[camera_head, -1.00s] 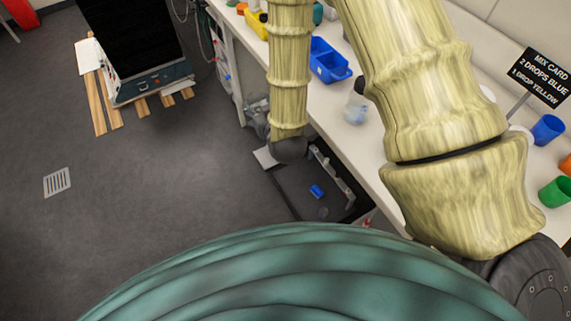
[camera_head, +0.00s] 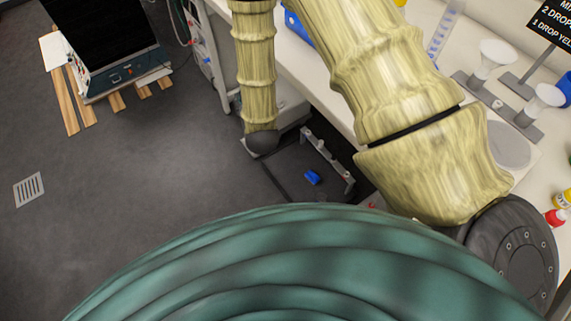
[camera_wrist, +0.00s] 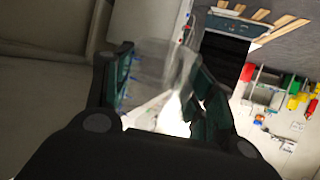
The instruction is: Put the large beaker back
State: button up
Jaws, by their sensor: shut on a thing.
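In the wrist view my gripper (camera_wrist: 158,92) is shut on a clear, see-through beaker (camera_wrist: 162,65). The beaker sits between the two dark green fingers, and its far part extends beyond the fingertips. Its markings and contents are too blurred to tell. In the head view my gripper and the beaker are hidden behind my arm.
The white bench (camera_head: 310,75) runs along the right. On it stand a graduated cylinder (camera_head: 444,35), white funnels on stands (camera_head: 492,58), a black sign (camera_head: 553,22) and a red-capped bottle (camera_head: 556,217).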

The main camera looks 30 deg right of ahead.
jog(key=d+f+m+g+h+b, duration=0.1)
jog(key=d+f+m+h+b, duration=0.1)
jog(key=f+b, duration=0.95)
jog(key=d+f+m+g+h+b, duration=0.1)
jog(key=d+f+m+h+b, duration=0.15)
jog(key=f+b, duration=0.95)
jog(key=m+g+h+b, duration=0.4)
jog(key=m+b, duration=0.1)
jog(key=b, duration=1.6)
send_over(285, 165)
notch_tip(285, 165, down, 36)
jog(key=shift+f, duration=0.25)
jog(key=shift+f+b, duration=1.5)
jog(key=shift+f, duration=0.15)
jog(key=shift+f, duration=0.15)
jog(key=o, duration=1.4)
jog(key=shift+c, duration=0.2)
